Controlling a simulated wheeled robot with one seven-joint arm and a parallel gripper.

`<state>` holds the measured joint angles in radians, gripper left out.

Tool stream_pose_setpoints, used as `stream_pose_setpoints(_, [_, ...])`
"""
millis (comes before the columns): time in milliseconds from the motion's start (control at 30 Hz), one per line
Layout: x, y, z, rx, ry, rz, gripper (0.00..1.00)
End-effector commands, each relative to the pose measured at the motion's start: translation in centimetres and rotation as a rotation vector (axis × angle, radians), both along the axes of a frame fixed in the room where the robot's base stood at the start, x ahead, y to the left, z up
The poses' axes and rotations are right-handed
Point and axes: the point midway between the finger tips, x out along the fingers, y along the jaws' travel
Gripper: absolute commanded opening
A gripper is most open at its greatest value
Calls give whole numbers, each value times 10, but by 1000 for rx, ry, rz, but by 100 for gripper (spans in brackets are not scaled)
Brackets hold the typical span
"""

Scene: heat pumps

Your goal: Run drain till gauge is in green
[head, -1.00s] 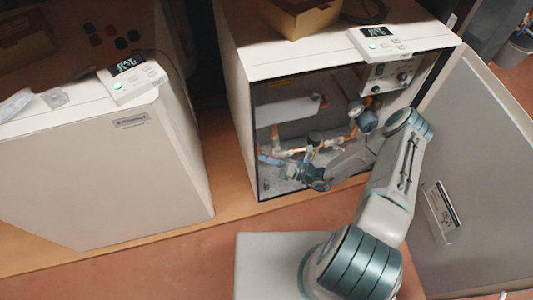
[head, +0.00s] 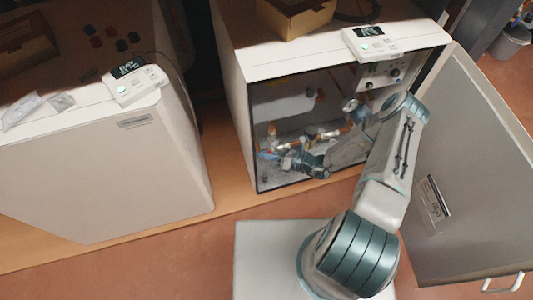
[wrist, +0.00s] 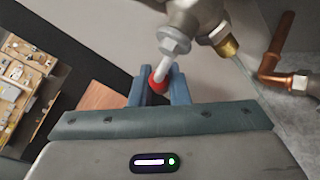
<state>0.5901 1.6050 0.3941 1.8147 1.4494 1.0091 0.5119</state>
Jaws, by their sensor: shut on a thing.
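My gripper (wrist: 159,88) has its blue fingers closed around a white lever with a red end (wrist: 162,68). The lever hangs from a metal valve body (wrist: 192,18) in the wrist view. A brass outlet (wrist: 228,46) sits beside the valve, and a pale, clear streak like water runs from it. In the head view my gripper (head: 285,160) is low inside the open heat pump (head: 249,130), among the pipes; the lever is too small to make out there. A round gauge (head: 350,105) shows farther up, but its needle and green zone cannot be read.
The open door (head: 470,150) stands to the right of my arm. A copper pipe (wrist: 272,55) lies close to the right of the valve. A second, closed heat pump (head: 100,170) stands at left. A control panel (head: 370,43) and a box (head: 295,15) are on top.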

Motion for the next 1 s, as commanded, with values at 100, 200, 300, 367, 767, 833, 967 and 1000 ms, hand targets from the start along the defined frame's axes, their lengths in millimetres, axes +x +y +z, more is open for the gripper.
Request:
stream_pose_setpoints(100, [0,0,0,-1,0,-1,21])
stream_pose_setpoints(200, [0,0,0,0,1,0,37])
stream_pose_setpoints(300, [0,0,0,0,1,0,37])
stream_pose_setpoints(367, [0,0,0,0,1,0,37])
stream_pose_setpoints(767, [-14,-42,7,-2,-1,-4,37])
stream_pose_setpoints(833, [-20,-58,9,-2,1,-5,37])
stream_pose_setpoints(967, [-30,-85,12,-1,0,-4,37])
stream_pose_setpoints(1000, [-33,-93,13,-2,0,-4,37])
